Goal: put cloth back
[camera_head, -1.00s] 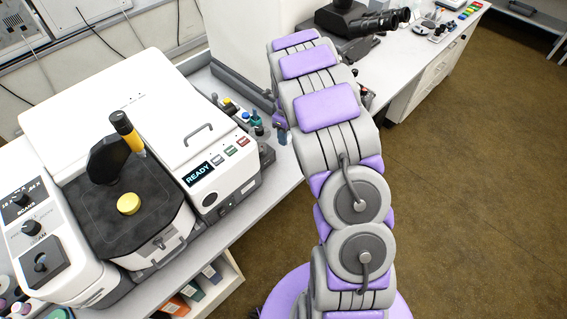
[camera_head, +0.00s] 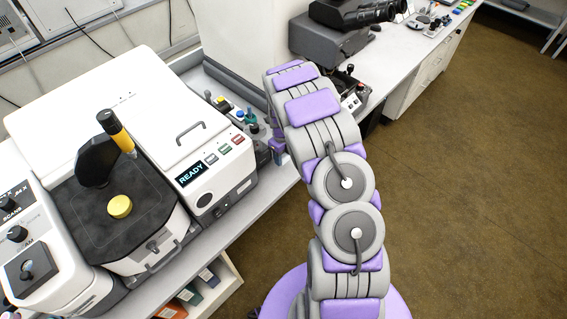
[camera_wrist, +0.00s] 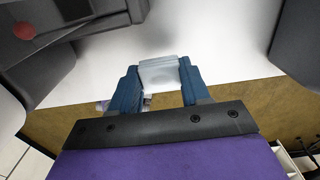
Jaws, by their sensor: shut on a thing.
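My gripper (camera_wrist: 160,85) shows in the wrist view, with its two blue fingers closed on a pale, whitish folded cloth (camera_wrist: 160,72). The cloth sits between the fingertips, over the edge of a white bench top (camera_wrist: 215,45). I cannot tell whether it touches the bench. In the head view my purple and grey arm hides most of the gripper and the cloth.
The white instrument (camera_head: 150,120) with a READY display stands at left, a yellow disc (camera_head: 119,206) on its dark stage. Small coloured items (camera_head: 232,112) stand behind it. A black microscope (camera_head: 345,30) is at the back. The brown floor (camera_head: 460,190) at right is clear.

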